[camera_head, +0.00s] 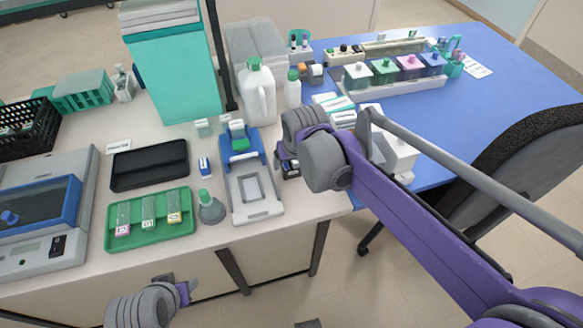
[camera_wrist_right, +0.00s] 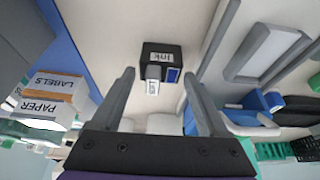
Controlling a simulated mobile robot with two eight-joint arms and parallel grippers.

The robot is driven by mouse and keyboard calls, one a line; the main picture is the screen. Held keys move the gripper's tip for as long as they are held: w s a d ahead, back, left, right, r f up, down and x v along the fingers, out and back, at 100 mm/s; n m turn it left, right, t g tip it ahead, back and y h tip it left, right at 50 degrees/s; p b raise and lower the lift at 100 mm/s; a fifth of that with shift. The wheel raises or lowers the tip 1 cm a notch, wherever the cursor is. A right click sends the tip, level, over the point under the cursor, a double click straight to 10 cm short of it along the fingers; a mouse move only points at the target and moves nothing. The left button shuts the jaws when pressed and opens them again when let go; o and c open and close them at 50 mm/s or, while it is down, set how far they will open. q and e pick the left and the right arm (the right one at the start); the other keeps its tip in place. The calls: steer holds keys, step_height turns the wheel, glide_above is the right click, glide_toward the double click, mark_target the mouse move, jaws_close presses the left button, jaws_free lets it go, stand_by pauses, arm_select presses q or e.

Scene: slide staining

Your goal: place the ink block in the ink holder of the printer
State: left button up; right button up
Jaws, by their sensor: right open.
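In the right wrist view a black box (camera_wrist_right: 162,53) labelled "Ink" stands on the white table, with a small white block (camera_wrist_right: 153,74) and a small blue block (camera_wrist_right: 173,75) at its front; which is the ink block I cannot tell. My right gripper (camera_wrist_right: 158,76) is open and empty, its fingers spread on either side of these blocks. In the head view the right wrist largely hides this spot. The likely printer, a blue and grey device (camera_head: 254,211) with a grey frame, stands just left of it. My left gripper (camera_head: 186,291) is low at the front, its fingers unclear.
A small blue and white block (camera_head: 204,167) lies between a black case (camera_head: 150,165) and the device. A green tray (camera_head: 150,238) with slides and a grey-green flask (camera_head: 210,208) are near the front. White jugs stand behind. Boxes labelled "LABELS" and "PAPER" (camera_wrist_right: 45,97) lie nearby.

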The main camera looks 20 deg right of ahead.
steer(key=shift+f, duration=0.2)
steer(key=shift+r, duration=0.15)
jaws_close()
